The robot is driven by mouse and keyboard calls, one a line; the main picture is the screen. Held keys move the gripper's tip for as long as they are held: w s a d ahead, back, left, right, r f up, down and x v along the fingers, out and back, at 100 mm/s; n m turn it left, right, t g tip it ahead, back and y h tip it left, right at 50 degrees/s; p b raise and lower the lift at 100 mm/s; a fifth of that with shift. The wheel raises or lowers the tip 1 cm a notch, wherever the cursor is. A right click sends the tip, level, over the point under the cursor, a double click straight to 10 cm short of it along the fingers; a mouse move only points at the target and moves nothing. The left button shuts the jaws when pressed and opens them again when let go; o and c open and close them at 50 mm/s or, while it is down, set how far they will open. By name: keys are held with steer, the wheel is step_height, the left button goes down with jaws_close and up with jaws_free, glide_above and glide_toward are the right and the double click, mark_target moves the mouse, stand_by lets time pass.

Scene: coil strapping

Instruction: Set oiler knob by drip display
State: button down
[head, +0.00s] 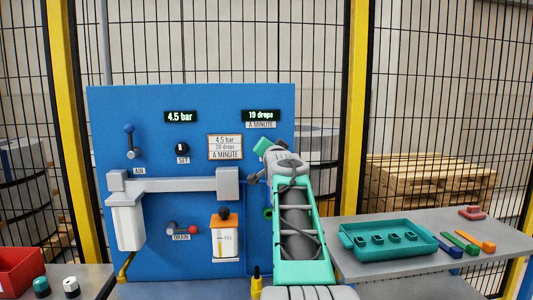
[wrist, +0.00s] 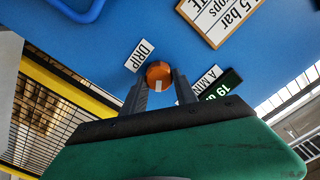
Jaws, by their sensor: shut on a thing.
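The oiler's orange drip knob (wrist: 158,69), with a white mark, shows in the wrist view beside a DRIP label (wrist: 140,56). My gripper (wrist: 157,82) is shut on this knob, one finger on each side. In the head view my arm hides the knob. The drip display (head: 261,115) at the panel's upper right reads 19 drops, above an A MINUTE label. A sign (head: 226,147) reads 4.5 bar and what looks like 20 drops a minute. The pressure display (head: 181,117) reads 4.5 bar.
The blue panel (head: 115,240) also carries a blue AIR lever (head: 130,142), a black SET knob (head: 182,149), a red DRAIN lever (head: 183,229) and an orange-topped FILL container (head: 225,242). A teal tray (head: 423,245) lies on the right table. A red bin (head: 18,272) stands at left.

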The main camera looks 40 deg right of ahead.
steer(key=m+b, duration=0.1)
steer(key=m, duration=0.2)
steer(key=shift+w+f+m, duration=0.1)
steer(key=shift+f+m, duration=0.05)
steer(key=shift+m, duration=0.25)
steer(key=shift+a, duration=0.1)
steer(key=c, duration=1.4)
jaws_free()
steer(key=o, duration=0.3)
steer(key=shift+w, duration=0.3)
steer(key=shift+o, duration=0.7)
steer(key=shift+s, duration=0.2)
steer(key=b+v, duration=0.2)
steer(key=v, duration=0.5)
steer(key=shift+s, duration=0.35)
